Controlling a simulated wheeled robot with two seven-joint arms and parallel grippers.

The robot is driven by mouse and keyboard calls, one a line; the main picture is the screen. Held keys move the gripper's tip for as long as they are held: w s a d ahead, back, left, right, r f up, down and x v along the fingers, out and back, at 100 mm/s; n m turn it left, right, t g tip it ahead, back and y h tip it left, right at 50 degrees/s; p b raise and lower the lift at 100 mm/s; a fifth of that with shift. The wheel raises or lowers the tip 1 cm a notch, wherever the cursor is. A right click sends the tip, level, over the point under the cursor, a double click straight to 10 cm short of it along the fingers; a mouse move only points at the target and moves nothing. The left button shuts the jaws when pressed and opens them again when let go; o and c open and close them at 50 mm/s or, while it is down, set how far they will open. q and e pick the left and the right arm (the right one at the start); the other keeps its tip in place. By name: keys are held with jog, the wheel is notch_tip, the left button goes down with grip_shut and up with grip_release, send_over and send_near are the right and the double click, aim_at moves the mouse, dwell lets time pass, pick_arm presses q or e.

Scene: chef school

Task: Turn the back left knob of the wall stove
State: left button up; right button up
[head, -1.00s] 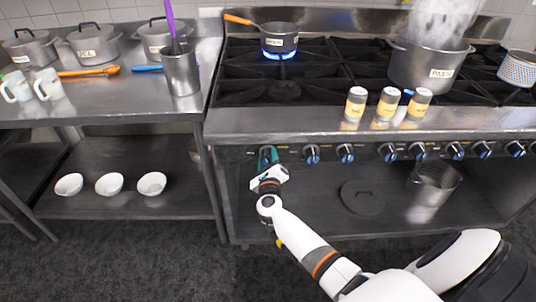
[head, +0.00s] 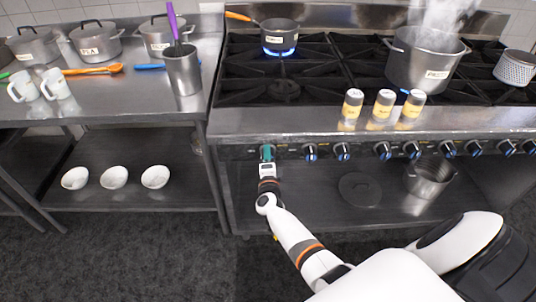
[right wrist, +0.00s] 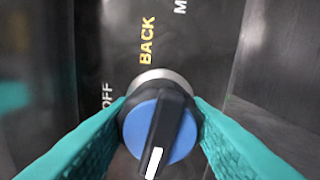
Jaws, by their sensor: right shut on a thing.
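The wall stove (head: 400,120) has a row of blue and black knobs along its front panel. My right gripper (head: 267,153) is at the leftmost knob and hides it in the head view. In the right wrist view this knob (right wrist: 160,128) sits between the teal fingers of my right gripper (right wrist: 160,130), which are shut on it. The knob's white pointer line points down and slightly left. The words "BACK" and "OFF" show on the panel above and to the left of it. At the back left burner a blue flame burns under a small pan (head: 279,37). My left gripper is out of view.
Three shakers (head: 382,104) stand on the stove's front ledge. A steaming pot (head: 425,62) is on the burners at right. A steel table (head: 110,100) with pots, mugs and utensils stands left. Bowls (head: 114,177) sit on its lower shelf.

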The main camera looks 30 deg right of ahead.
jog(key=n+p, duration=0.1)
jog(key=n, duration=0.3)
jog(key=shift+a+n+p, duration=0.1)
jog(key=shift+n+p, duration=0.2)
jog(key=shift+n, duration=0.1)
jog(key=n+p, duration=0.1)
jog(key=n, duration=0.2)
jog(key=shift+f+n, duration=0.1)
jog(key=shift+n, duration=0.2)
jog(key=n+p, duration=0.1)
jog(key=n, duration=0.2)
jog(key=shift+n, duration=2.1)
jog(key=shift+f, duration=0.1)
jog(key=o, duration=1)
jog(key=shift+c, duration=0.2)
jog(key=shift+p, duration=0.35)
